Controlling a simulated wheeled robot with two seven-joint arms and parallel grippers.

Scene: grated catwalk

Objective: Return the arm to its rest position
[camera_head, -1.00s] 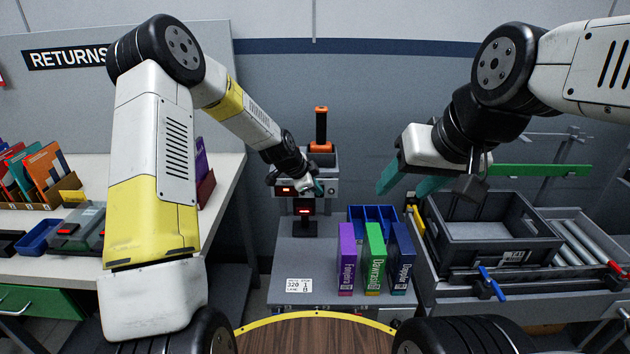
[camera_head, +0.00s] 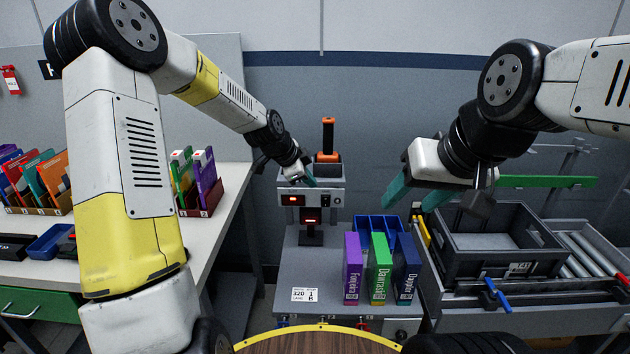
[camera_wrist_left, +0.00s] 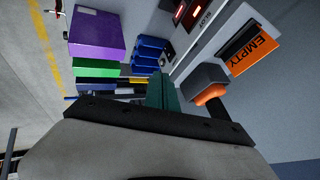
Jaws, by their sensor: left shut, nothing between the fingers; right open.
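My left gripper (camera_head: 309,178) is shut and empty, with its teal fingers together in front of the grey device with red displays (camera_head: 322,196). In the left wrist view its teal fingers (camera_wrist_left: 162,92) show together, with nothing held. My right gripper (camera_head: 412,196) is open and empty, its two teal fingers apart, to the left of and above the dark grey crate (camera_head: 455,254). My left arm stretches from the left edge toward the device; my right arm comes in from the right.
Purple (camera_head: 352,268), green (camera_head: 379,270) and dark blue (camera_head: 405,271) books stand upright before a blue rack (camera_head: 377,224) on the grey cart. An orange handle (camera_head: 328,140) rises behind the device. A white table (camera_head: 222,222) with bookholders is left. Rollers (camera_head: 592,250) lie right.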

